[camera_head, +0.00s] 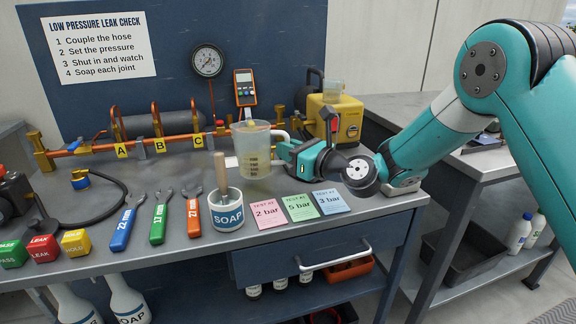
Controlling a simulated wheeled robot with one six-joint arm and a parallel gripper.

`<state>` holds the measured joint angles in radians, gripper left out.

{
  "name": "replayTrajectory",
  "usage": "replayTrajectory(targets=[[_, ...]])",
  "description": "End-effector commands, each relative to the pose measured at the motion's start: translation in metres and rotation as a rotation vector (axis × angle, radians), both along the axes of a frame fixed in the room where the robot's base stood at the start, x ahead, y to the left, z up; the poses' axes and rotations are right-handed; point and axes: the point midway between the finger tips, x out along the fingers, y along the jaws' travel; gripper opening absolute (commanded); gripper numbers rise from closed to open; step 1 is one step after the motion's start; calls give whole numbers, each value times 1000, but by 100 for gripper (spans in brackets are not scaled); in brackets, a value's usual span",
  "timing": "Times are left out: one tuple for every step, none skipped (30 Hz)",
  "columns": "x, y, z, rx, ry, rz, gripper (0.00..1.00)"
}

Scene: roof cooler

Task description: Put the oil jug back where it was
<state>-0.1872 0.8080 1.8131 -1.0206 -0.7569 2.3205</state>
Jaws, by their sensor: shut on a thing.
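The oil jug (251,157) is a translucent, straight-sided measuring jug with dark marks, with yellowish oil in its lower part. It is upright at the middle of the bench. My gripper (286,148) comes in from the right and is shut on the jug's handle side; its fingertips are partly hidden by the jug and the wrist. I cannot tell whether the jug's base touches the bench top or is just above it.
A soap pot with a brush (227,213) stands close in front of the jug. Pressure cards (300,207) lie to the front right. A yellow pump (345,122) stands behind my gripper. A pipe rig (130,147) and several wrenches (159,218) are at left. Another bench (500,160) is at right.

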Motion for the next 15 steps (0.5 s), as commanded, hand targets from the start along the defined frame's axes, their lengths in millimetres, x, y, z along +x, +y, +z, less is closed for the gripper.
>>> replayTrajectory(targets=[[0,0,-12,0,4,-1,0],[0,0,-17,1,4,0,0],[0,0,-24,0,4,0,0],[0,0,-28,0,4,0,0],[0,0,-31,0,4,0,0],[0,0,-32,1,2,0,0],[0,0,-32,1,1,1,0],[0,0,-32,1,0,1,0],[0,0,-31,1,-1,1,0],[0,0,-31,1,-1,1,0],[0,0,-31,1,-1,1,0],[0,0,-31,1,0,1,0],[0,0,-31,1,0,1,0],[0,0,-32,1,0,1,0],[0,0,-33,1,1,1,0]])
